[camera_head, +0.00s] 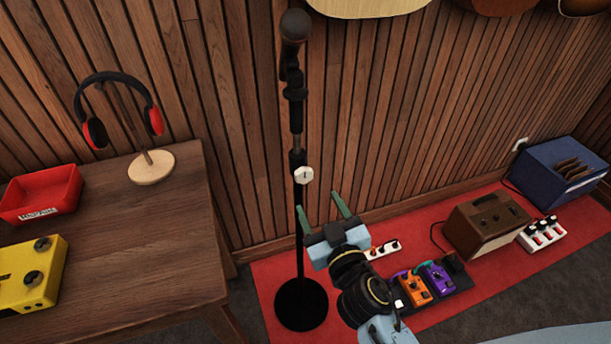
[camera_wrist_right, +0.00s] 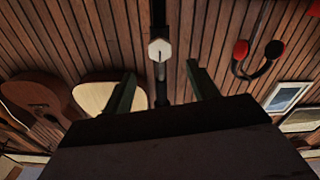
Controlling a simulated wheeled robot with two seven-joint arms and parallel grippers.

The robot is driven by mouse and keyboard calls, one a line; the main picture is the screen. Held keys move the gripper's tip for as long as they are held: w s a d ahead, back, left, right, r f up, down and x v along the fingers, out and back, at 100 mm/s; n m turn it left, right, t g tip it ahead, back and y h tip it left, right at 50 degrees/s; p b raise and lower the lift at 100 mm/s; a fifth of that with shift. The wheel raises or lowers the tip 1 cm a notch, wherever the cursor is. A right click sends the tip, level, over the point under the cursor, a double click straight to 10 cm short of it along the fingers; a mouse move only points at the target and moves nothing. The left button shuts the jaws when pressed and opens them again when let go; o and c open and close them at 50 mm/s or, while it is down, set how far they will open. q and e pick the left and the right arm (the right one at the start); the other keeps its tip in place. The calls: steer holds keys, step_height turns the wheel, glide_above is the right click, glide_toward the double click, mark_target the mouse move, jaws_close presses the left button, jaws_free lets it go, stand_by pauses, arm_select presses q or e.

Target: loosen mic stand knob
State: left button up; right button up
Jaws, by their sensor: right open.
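The mic stand (camera_head: 298,120) stands upright in front of the slatted wood wall, with a microphone (camera_head: 295,25) at its top and a round black base (camera_head: 301,304) on the floor. Its white knob (camera_head: 303,175) sits partway up the pole and bears a dark line. My right gripper (camera_head: 321,213) is open and empty, just below the knob and apart from it. In the right wrist view, the knob (camera_wrist_right: 160,50) shows beyond and between the two green fingers (camera_wrist_right: 160,88), with the pole behind it. My left gripper is not in view.
A wooden table (camera_head: 130,230) at left holds a headphone stand (camera_head: 151,166), a red tray (camera_head: 40,194) and a yellow pedal (camera_head: 30,275).

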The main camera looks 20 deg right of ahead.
mark_target(305, 178)
steer(key=w, duration=0.8)
steer(key=shift+w+a+p, duration=0.1)
steer(key=shift+w+p, duration=0.15)
steer(key=shift+p, duration=0.05)
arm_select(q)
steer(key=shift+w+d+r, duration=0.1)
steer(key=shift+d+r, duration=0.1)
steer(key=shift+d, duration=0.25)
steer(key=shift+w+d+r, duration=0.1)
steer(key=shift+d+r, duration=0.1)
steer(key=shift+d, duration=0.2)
arm_select(e)
steer(key=shift+w, duration=0.35)
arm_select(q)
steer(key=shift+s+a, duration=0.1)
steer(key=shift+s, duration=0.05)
arm_select(e)
steer(key=c, duration=1)
